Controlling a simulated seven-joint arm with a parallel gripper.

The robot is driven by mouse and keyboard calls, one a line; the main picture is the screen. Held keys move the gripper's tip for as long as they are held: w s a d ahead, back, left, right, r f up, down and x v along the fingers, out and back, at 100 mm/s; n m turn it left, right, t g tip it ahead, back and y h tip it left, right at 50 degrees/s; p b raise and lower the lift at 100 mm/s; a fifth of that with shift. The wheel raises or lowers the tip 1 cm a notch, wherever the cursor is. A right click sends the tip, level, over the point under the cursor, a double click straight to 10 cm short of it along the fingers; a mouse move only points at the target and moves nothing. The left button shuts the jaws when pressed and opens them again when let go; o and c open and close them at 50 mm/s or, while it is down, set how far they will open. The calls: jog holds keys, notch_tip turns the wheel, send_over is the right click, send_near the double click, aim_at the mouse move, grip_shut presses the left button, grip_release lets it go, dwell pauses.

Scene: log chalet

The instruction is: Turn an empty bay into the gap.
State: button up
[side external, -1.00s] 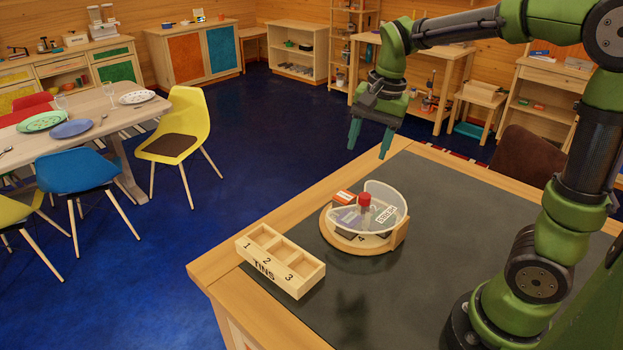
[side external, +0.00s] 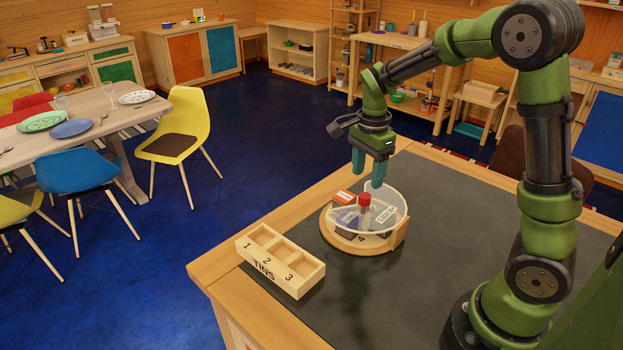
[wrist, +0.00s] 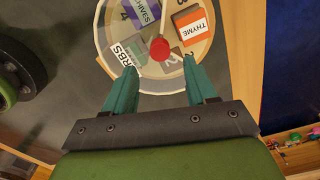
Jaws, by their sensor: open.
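The round wooden turntable (side external: 345,240) stands on the dark mat under a clear cover (side external: 391,200), with a red knob (side external: 364,199) at its centre. The cover's gap appears to be at the back left, where the orange thyme tin (side external: 343,197) shows. The wrist view shows the thyme tin (wrist: 192,24), a purple chives tin (wrist: 145,12), a grey tin with a label ending in "RBS" (wrist: 125,56), and the knob (wrist: 160,48). Bay number 2 is partly visible near my right finger. My gripper (side external: 368,171) is open and empty, above the turntable's back edge, fingers pointing down.
A wooden rack (side external: 281,262) marked TINS, with slots 1, 2 and 3, stands empty left of the turntable. A wooden block (side external: 400,233) stands at the turntable's right edge. The mat to the right is clear. The table edge lies close behind and left.

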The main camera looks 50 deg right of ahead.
aim_at(365, 195)
notch_tip(365, 195, down, 6)
jog(key=shift+r, duration=0.1)
jog(key=shift+c, duration=0.4)
grip_shut()
